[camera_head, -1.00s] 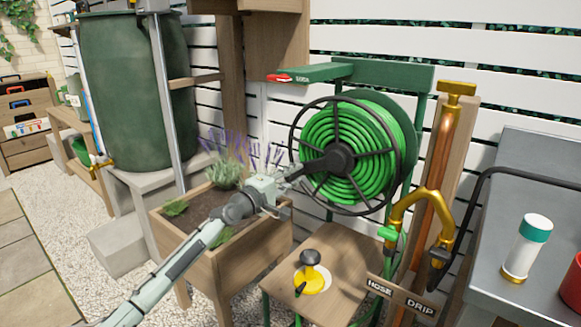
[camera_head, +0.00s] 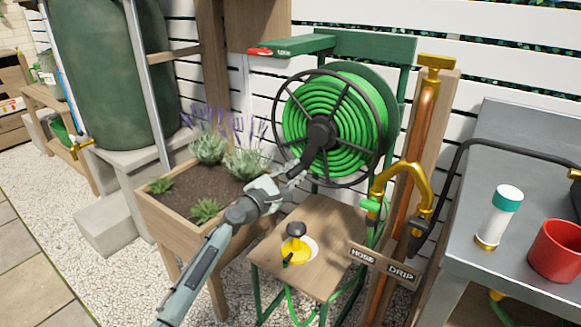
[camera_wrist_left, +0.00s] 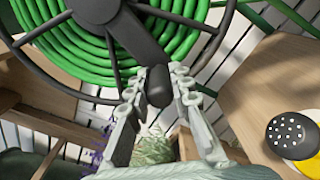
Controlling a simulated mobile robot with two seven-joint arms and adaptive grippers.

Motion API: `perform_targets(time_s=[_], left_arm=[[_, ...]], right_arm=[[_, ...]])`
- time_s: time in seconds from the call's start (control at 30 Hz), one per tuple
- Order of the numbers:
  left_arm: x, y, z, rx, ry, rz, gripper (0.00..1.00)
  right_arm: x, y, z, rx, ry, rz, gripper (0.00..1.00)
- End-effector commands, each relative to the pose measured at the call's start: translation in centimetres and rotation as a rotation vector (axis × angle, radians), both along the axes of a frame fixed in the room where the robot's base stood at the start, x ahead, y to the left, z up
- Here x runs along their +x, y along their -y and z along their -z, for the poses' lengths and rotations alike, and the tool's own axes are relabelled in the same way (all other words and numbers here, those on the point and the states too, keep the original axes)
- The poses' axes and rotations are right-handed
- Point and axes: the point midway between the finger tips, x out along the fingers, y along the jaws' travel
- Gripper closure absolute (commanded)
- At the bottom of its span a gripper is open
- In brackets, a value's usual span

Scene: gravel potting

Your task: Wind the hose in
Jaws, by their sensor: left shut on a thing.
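The hose reel holds a coil of green hose (camera_head: 357,118) inside a black spoked wheel, with a black hub and crank arm (camera_head: 321,133) at the front. My left gripper (camera_head: 293,172) is at the crank's outer end, below and left of the hub. In the left wrist view its two fingers (camera_wrist_left: 157,95) are shut on the black crank handle (camera_wrist_left: 158,86). A yellow nozzle with a black spray head (camera_head: 296,240) sits on the wooden shelf below the reel. Green hose (camera_head: 292,306) also hangs under that shelf. My right gripper is not in view.
A red lever (camera_head: 260,52) is on the green bracket above the reel. A wooden planter (camera_head: 190,235) stands close left, beneath my left arm. A copper standpipe (camera_head: 408,140) with a brass tap stands right, beside a grey bench (camera_head: 460,215) holding a red pot (camera_head: 556,250).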

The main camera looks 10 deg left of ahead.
Motion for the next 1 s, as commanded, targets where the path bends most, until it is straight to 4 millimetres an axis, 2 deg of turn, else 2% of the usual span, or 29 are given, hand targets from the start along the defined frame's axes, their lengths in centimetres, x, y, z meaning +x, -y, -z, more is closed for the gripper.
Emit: perform_targets(time_s=[0.53, 0.57, 0.7, 1.0], left_arm=[[-0.12, 0.42, 0.18, -0.023, -0.01, 0.003, 1.0], [-0.11, 0.42, 0.17, -0.022, -0.009, 0.003, 0.77], [-0.11, 0.39, 0.15, -0.022, -0.009, 0.003, 0.6], [-0.15, 0.28, 0.11, -0.023, -0.008, 0.001, 0.58]], right_arm=[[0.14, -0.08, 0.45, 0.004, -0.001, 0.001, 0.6], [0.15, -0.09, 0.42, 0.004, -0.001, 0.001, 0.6], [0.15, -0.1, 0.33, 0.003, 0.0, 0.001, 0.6], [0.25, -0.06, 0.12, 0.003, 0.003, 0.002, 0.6]])
